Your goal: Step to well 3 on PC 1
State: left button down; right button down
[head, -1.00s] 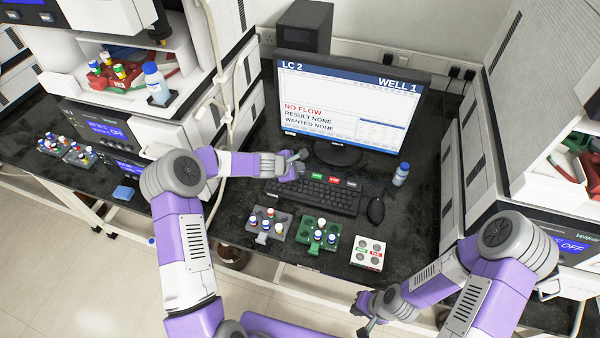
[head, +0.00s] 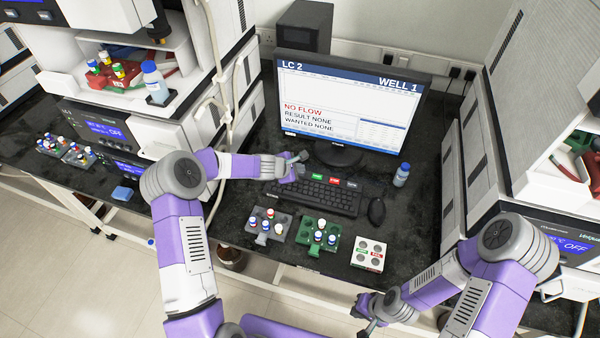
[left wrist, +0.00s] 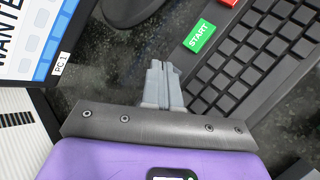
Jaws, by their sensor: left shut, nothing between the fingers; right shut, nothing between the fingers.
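The PC 1 monitor (head: 345,100) stands at the back of the bench and reads LC 2, WELL 1, NO FLOW, RESULT NONE, WANTED NONE. In the left wrist view its frame carries a PC 1 label (left wrist: 61,64). The keyboard (head: 325,196) lies in front of it. A green START key (left wrist: 199,38) and a red key (left wrist: 229,3) show along its far edge. My left gripper (head: 303,156) is shut and empty, above the keyboard's far left end. In the left wrist view its fingertips (left wrist: 163,66) are beside the START key, apart from it in the picture. My right gripper (head: 362,308) is shut and empty, low near the bench front.
A mouse (head: 376,211) and a capped bottle (head: 401,174) stand right of the keyboard. A grey vial rack (head: 284,215), a green vial rack (head: 304,233) and a white holder (head: 368,254) sit in front. Instrument stacks flank the bench.

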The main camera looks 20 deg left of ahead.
pick_arm(q)
jog(key=shift+f, duration=0.15)
dwell(0.3)
jog(key=shift+r+p, duration=0.65)
jog(key=shift+r, duration=0.2)
notch_tip(320, 180, up, 5)
jog(key=p, duration=0.4)
dwell(0.5)
